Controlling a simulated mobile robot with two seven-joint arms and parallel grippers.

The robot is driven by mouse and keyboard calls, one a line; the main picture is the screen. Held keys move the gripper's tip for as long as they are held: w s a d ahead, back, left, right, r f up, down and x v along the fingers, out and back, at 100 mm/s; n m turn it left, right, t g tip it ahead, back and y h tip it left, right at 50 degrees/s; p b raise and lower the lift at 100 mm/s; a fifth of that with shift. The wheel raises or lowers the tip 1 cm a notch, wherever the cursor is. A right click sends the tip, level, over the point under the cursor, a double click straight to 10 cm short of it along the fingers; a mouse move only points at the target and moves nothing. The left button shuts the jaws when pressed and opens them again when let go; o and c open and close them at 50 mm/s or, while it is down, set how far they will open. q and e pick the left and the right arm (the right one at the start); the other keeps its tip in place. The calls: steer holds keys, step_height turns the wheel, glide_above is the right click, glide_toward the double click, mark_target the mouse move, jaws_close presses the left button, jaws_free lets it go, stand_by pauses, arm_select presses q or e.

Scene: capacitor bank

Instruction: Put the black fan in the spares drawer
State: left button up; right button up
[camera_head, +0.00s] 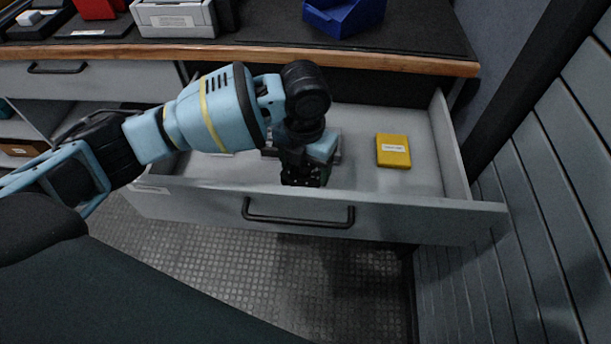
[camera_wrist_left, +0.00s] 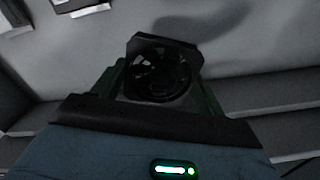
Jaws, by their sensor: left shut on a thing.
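The spares drawer (camera_head: 380,211) stands open below the worktop, its front panel and black handle facing me. My left gripper (camera_head: 303,180) reaches down into the open drawer, left of a yellow box. The black fan (camera_wrist_left: 160,75) shows in the left wrist view, held between the fingers of my left gripper (camera_wrist_left: 158,92), which is shut on it. In the head view the fan is hard to tell from the dark gripper. I cannot tell whether the fan touches the drawer floor. My right gripper is in neither view.
The yellow box (camera_head: 393,151) lies in the drawer's right part. Grey objects lie partly hidden behind my gripper. A blue bin (camera_head: 344,15) and a grey-white box (camera_head: 175,17) stand on the worktop. A grey ribbed wall (camera_head: 540,220) closes off the right. Drawer floor beside the yellow box is free.

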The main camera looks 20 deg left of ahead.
mark_target(305, 180)
arm_select(q)
steer(key=shift+f, duration=0.15)
step_height(305, 180, down, 4)
steer(key=shift+f+b, duration=0.25)
steer(key=shift+b, duration=0.3)
steer(key=shift+f, duration=0.1)
steer(key=shift+f, duration=0.15)
steer(key=o, duration=1)
